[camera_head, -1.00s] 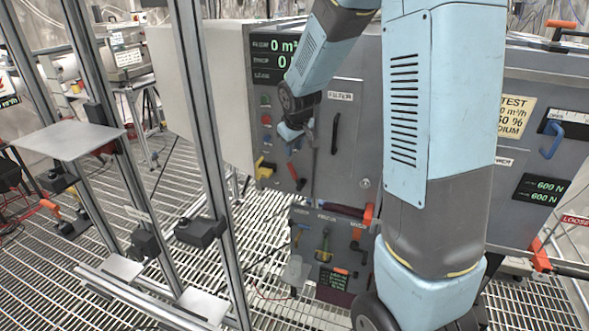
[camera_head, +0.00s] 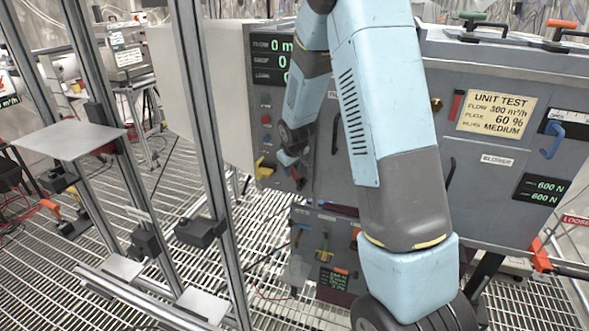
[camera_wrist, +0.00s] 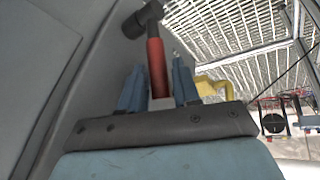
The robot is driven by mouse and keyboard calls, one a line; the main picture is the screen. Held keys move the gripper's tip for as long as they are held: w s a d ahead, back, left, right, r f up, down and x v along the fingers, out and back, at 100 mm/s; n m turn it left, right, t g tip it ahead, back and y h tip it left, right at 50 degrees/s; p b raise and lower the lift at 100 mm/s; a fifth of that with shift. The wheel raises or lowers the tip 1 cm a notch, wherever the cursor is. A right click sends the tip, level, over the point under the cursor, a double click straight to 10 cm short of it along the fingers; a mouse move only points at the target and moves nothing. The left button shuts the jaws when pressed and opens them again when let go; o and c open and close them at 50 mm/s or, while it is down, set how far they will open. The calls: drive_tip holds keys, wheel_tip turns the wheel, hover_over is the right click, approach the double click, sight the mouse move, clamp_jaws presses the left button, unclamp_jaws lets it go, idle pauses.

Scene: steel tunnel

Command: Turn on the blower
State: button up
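The grey cabinet with the blower label (camera_head: 497,160) stands behind my arm. Its left control panel has a green button (camera_head: 265,101), a red button (camera_head: 265,119), a yellow handle (camera_head: 262,168) and a red lever (camera_head: 297,180) low down. My gripper (camera_head: 290,159) is at this lower panel, just above the red lever. In the wrist view, the two blue fingers of my gripper (camera_wrist: 159,88) stand apart on either side of a red handle (camera_wrist: 156,65) with a dark head. Whether they touch it is unclear. The yellow handle (camera_wrist: 212,88) is right of the fingers.
A metal-profile frame with a small grey shelf (camera_head: 70,142) stands at the left, its upright post (camera_head: 205,130) close to the panel. A lower unit (camera_head: 325,245) with levers and a display sits below the cabinet. The grated floor (camera_head: 180,180) shows between.

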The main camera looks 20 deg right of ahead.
drive_tip(key=shift+w+f, duration=0.15)
drive_tip(key=shift+f, duration=0.15)
clamp_jaws()
idle(0.4)
